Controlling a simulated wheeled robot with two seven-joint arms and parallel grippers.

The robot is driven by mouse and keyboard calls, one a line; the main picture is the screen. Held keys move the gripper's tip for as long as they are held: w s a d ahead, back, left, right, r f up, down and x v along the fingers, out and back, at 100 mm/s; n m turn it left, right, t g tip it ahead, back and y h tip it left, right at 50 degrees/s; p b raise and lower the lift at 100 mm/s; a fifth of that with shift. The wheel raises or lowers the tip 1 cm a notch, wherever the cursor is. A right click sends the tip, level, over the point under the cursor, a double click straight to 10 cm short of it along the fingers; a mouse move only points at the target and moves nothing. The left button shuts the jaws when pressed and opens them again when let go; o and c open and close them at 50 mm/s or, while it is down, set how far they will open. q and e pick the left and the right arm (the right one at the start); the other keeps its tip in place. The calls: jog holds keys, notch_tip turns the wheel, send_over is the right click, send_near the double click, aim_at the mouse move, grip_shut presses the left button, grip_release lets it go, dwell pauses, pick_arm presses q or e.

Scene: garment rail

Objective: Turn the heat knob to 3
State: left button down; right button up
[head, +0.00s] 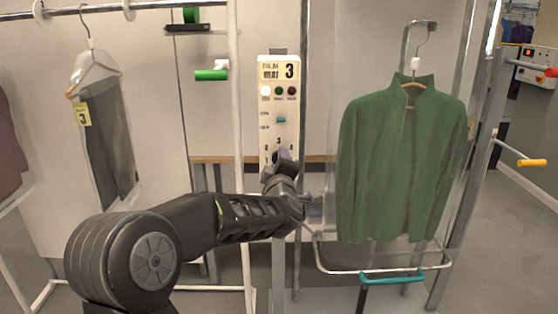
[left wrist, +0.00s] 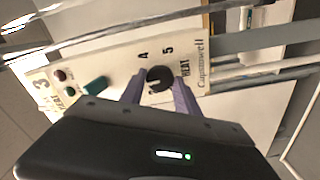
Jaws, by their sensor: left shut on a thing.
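The heat knob (left wrist: 160,76) is round and black on the white control panel (head: 266,105), with 4 and 5 printed beside it in the left wrist view. My left gripper (head: 283,158) is at the panel's lower part, its two purple-grey fingers on either side of the knob, shut on it. In the head view the gripper hides the knob; 2, 3 and 4 show around it. Which number the knob points to I cannot tell. My right gripper is not in view.
A green jacket (head: 401,160) hangs on a frame right of the panel. Dark bagged trousers (head: 106,140) hang from the rail at left. The panel has small lamps and a teal switch (head: 281,119). A white upright (head: 239,90) stands close left of the panel.

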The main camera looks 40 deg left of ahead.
pick_arm(q)
jog(key=shift+m, duration=0.6)
jog(key=c, duration=0.9)
grip_release()
jog(key=shift+d, duration=0.1)
jog(key=v, duration=0.7)
jog(key=shift+s+d+b, duration=0.2)
jog(key=shift+s+b, duration=0.1)
jog(key=shift+b, duration=0.1)
